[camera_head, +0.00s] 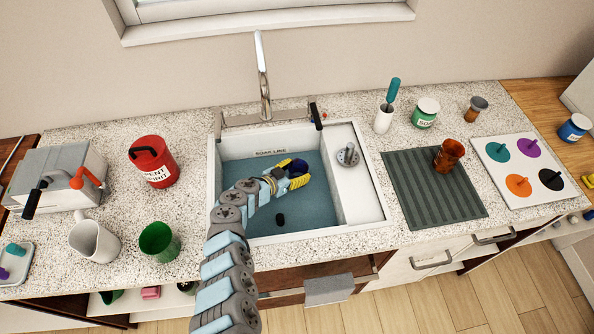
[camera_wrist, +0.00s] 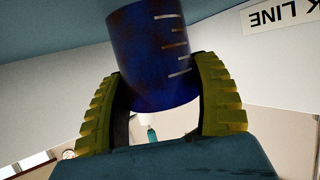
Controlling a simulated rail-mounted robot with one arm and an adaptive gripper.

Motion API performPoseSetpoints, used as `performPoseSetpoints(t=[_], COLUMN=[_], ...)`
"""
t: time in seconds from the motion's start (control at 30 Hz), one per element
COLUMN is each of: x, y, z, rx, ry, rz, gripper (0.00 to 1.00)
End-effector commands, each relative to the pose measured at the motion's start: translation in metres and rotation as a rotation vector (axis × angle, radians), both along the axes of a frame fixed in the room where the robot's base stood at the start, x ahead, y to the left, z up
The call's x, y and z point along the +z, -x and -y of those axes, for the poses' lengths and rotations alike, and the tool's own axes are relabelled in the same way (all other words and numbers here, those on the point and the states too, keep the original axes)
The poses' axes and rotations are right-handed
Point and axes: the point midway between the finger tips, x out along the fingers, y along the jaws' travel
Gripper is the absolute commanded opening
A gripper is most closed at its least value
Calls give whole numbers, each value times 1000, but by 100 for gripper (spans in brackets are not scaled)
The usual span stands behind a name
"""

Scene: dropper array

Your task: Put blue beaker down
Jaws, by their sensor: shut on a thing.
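The blue beaker (camera_head: 298,168) is dark blue with pale graduation marks, clearest in the wrist view (camera_wrist: 150,50). My gripper (camera_head: 287,178) has its yellow ribbed fingers shut on the beaker's sides; the wrist view shows one finger on each side (camera_wrist: 160,78). Beaker and gripper are within the outline of the white sink (camera_head: 213,170), over its blue-teal bottom in the head view. I cannot tell whether the beaker touches the bottom. Part of the beaker is hidden by the fingers in the head view.
A small dark drain-like spot (camera_head: 280,219) shows in the sink. The faucet (camera_head: 262,75) rises behind it. A ribbed dark mat (camera_head: 425,195) with an orange-brown beaker (camera_head: 448,154) lies right. A green beaker (camera_head: 159,241), white jug (camera_head: 93,241) and red can (camera_head: 152,161) stand left.

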Motion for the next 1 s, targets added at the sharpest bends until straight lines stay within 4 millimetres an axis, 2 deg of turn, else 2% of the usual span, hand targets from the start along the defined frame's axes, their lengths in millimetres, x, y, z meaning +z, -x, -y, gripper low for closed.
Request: performPoseSetpoints(t=[0.03,0.07,0.13,0.63,1.0], x=[-3,-1,-1,3,11], y=[0,0,0,0,13], z=[1,1,0,-1,-12], rx=[-1,-1,-1,0,-1], ry=[0,0,0,-1,2], rz=[1,0,0,-2,4], gripper=[25,74,93,93,93])
